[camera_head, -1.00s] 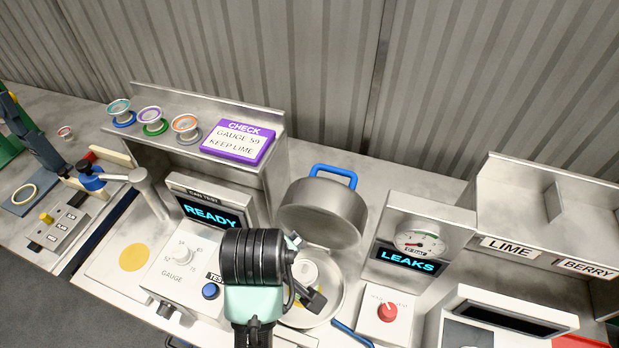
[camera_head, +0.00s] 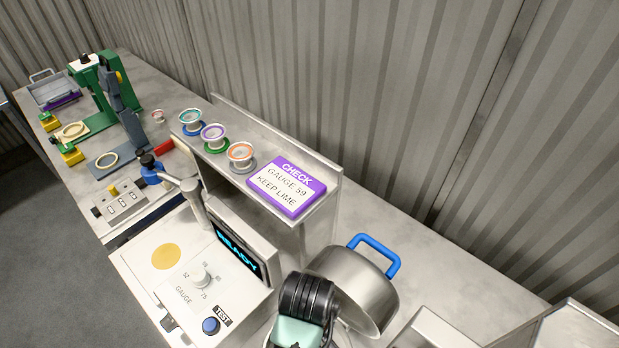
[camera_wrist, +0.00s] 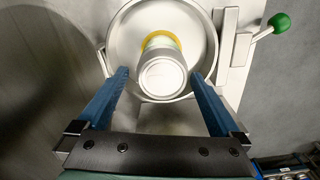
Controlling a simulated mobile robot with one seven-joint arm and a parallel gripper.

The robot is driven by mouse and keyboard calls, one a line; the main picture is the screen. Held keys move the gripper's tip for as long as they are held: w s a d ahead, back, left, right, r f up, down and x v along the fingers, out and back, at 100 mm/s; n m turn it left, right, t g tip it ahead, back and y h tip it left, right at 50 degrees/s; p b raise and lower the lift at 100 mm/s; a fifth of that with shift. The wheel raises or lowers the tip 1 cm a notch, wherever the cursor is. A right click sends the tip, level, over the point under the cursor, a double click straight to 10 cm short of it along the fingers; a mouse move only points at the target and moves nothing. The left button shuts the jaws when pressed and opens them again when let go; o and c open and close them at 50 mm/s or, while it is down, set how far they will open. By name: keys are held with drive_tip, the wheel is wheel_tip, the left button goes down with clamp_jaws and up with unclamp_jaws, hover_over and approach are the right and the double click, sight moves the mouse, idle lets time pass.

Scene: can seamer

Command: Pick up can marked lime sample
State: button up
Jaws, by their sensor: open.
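In the wrist view a pale can (camera_wrist: 163,72) with a silver end and a yellow-green band stands in a round metal chamber. No "lime sample" marking is readable on it. My gripper (camera_wrist: 160,75) has its two blue fingers apart, one on each side of the can, with gaps between them and it. In the head view only my dark wrist (camera_head: 305,298) shows, in front of the tilted-up pot-like lid (camera_head: 355,285) with a blue handle; the can and the fingers are hidden there.
A tester with a READY screen (camera_head: 238,252), gauge dial (camera_head: 201,275) and blue TEST button (camera_head: 211,325) stands beside the chamber. A purple CHECK sign (camera_head: 287,187) and several spools line the shelf. A green-knobbed lever (camera_wrist: 278,23) juts out at the chamber's right.

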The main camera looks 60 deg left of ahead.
drive_tip(key=shift+s+d+f+p, duration=0.1)
drive_tip(key=shift+f+p, duration=0.25)
drive_tip(key=shift+f, duration=1.55)
drive_tip(key=shift+s+d+f+p, duration=0.1)
drive_tip(key=shift+f+p, duration=0.25)
drive_tip(key=shift+f, duration=1.55)
drive_tip(key=shift+w, duration=0.1)
clamp_jaws()
